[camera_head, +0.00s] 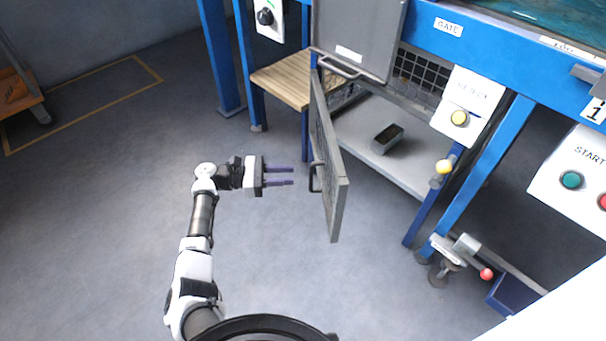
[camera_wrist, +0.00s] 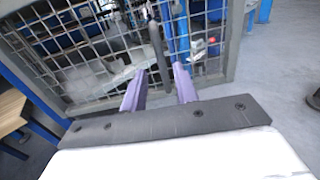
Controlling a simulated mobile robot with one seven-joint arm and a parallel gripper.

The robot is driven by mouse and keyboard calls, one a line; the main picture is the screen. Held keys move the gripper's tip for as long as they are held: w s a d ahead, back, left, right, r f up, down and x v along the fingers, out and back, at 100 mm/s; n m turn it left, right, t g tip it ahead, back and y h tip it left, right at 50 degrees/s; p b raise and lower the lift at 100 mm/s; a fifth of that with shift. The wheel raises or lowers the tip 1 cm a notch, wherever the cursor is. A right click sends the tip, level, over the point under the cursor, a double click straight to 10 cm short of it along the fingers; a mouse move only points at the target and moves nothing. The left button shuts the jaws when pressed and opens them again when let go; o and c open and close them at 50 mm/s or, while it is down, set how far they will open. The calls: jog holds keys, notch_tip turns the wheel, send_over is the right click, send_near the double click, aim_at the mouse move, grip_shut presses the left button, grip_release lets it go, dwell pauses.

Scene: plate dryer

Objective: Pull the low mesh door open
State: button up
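The low mesh door (camera_head: 329,150) stands swung out from the blue frame and is seen nearly edge-on in the head view. It has a grey frame and a dark bar handle (camera_head: 315,178) on the side facing my gripper. My gripper (camera_head: 292,176) is to the left of the handle. Its purple fingers are apart and empty, with the tips a little short of the handle. In the wrist view the mesh door (camera_wrist: 233,45) fills the upper part, and the handle (camera_wrist: 157,50) lines up with the gap between the fingers.
A grey upper panel (camera_head: 358,35) hangs above the door. Behind the door is a grey shelf (camera_head: 405,172) with a dark box (camera_head: 387,138). A wooden-topped surface (camera_head: 280,82) is at the back. The floor to the left of the door is clear.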

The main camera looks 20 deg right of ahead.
jog(key=v, duration=0.6)
jog(key=shift+b, duration=0.3)
